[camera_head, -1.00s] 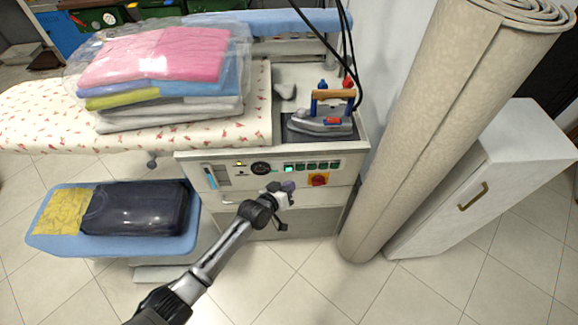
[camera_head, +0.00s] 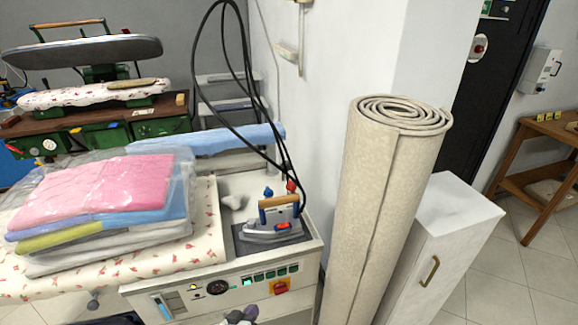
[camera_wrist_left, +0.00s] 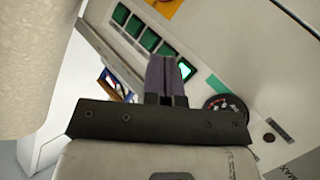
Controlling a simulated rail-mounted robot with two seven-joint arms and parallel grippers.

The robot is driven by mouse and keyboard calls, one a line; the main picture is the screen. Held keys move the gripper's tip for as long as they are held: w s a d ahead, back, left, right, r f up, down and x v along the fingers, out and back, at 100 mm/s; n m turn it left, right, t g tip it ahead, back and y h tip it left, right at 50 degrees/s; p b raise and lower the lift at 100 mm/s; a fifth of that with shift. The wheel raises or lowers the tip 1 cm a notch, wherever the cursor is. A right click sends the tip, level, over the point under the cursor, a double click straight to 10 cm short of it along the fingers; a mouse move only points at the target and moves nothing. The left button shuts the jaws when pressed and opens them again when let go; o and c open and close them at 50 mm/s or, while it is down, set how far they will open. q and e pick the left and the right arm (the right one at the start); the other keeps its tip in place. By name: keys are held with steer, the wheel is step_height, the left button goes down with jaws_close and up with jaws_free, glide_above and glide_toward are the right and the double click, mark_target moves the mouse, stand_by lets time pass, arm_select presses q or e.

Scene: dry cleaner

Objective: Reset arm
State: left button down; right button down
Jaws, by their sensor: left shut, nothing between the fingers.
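My left gripper (camera_head: 240,315) shows only in part at the bottom edge of the head view, in front of the ironing station's control panel. In the left wrist view its two purple-grey fingers (camera_wrist_left: 161,62) are together with nothing between them. They point at a row of green buttons (camera_wrist_left: 145,38), one of them lit, beside a round dial (camera_wrist_left: 222,108). Whether the fingertips touch the panel I cannot tell. The same buttons show in the head view (camera_head: 270,275). My right gripper is not in view.
An iron (camera_head: 275,222) stands on the station, with black cables above it. Bagged folded clothes (camera_head: 100,200) lie on the patterned board (camera_head: 200,250). A rolled carpet (camera_head: 385,200) and a white cabinet (camera_head: 460,230) stand to the right, close to the station.

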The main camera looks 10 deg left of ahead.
arm_select(q)
steer(key=s+a+r+m+g+y+p, duration=0.1)
steer(key=s+r+m+g+y, duration=0.15)
steer(key=s+r, duration=0.5)
steer(key=s+a+r+m+g+y, duration=0.2)
steer(key=s+r+g, duration=0.3)
steer(key=s, duration=0.4)
steer(key=s+a+f+g+p, duration=0.1)
steer(key=s+p, duration=0.1)
steer(key=s, duration=0.9)
steer(key=s+f+g+p, duration=0.2)
steer(key=s, duration=0.9)
step_height(320, 180, up, 36)
steer(key=p, duration=3.5)
steer(key=shift+w+a+r+n+p, duration=0.25)
steer(key=shift+w+n+p, duration=0.1)
steer(key=shift+w, duration=0.1)
